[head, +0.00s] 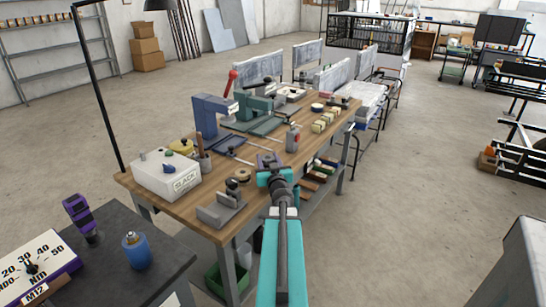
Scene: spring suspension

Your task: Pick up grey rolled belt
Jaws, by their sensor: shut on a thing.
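My gripper (272,175) is at the end of my teal arm, over the near edge of the wooden workbench. Its jaws are shut on a small dark grey-purple thing (267,159), which seems to be the grey rolled belt. The jaws and my wrist hide much of it, and I cannot tell whether it still touches the bench top.
The workbench (140,186) carries a white control box (166,177), a blue press (210,115), a grey metal block (215,214) and several yellow blocks. A dark side table (160,275) with a blue can (136,250) is at lower left.

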